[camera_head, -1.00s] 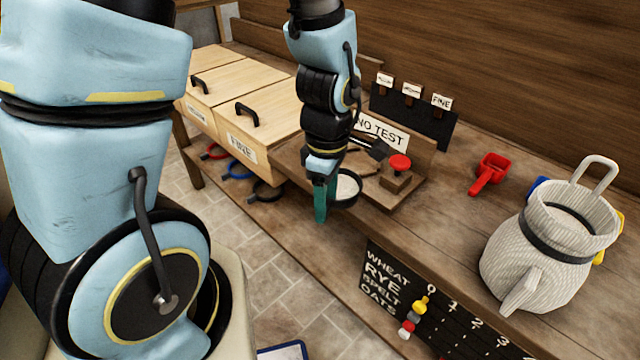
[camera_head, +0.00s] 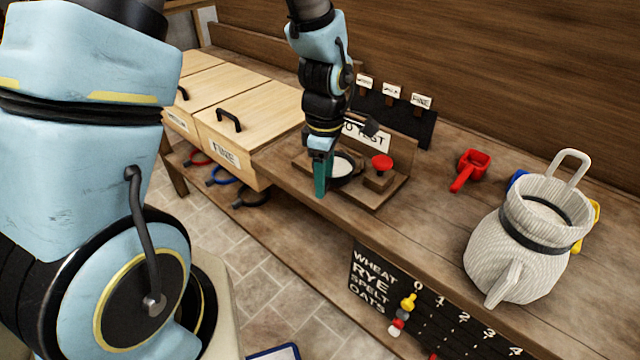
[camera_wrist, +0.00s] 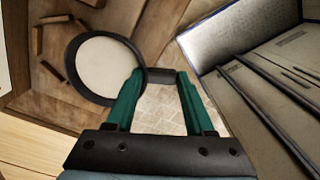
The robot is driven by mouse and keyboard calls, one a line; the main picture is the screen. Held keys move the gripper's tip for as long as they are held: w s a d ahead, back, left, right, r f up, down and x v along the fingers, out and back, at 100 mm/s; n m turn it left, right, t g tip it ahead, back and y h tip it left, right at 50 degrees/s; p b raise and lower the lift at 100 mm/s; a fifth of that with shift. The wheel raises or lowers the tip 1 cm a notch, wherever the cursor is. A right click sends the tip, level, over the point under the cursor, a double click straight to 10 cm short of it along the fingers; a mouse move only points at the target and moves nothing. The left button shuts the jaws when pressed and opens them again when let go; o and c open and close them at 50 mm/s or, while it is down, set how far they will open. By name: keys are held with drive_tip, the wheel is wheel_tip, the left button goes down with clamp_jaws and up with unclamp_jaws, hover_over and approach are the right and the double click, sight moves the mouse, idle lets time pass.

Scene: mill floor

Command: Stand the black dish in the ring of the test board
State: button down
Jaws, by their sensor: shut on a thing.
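My gripper (camera_head: 321,176) is shut on the handle of the black dish (camera_head: 353,178), at the front edge of the bench. The dish is round, holds pale flour-like stuff and looks roughly level. In the wrist view the dish (camera_wrist: 70,73) is at upper left, its handle between the green fingertips (camera_wrist: 160,78). The wooden test board (camera_head: 388,197) lies under and right of the dish, with a red knob (camera_head: 381,162) on a block and a sign behind. The ring is mostly hidden by dish and wrist; I cannot tell whether the dish touches it.
A red scoop (camera_head: 469,170) and a striped pitcher-like sack (camera_head: 515,240) stand to the right. A peg board (camera_head: 420,315) hangs on the bench front.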

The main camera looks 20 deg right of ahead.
sight(335, 167)
drive_tip(key=w+d, duration=0.1)
drive_tip(key=w, duration=0.1)
drive_tip(key=w+d, duration=0.1)
drive_tip(key=d, duration=0.1)
drive_tip(key=w+d, duration=0.1)
drive_tip(key=w, duration=0.1)
drive_tip(key=shift+w+d+f+p, duration=0.25)
drive_tip(key=shift+w+f+p, duration=0.1)
drive_tip(key=shift+w+d+f, duration=0.2)
drive_tip(key=shift+f+b, duration=0.7)
drive_tip(key=shift+c, duration=1)
unclamp_jaws()
drive_tip(key=shift+r, duration=0.1)
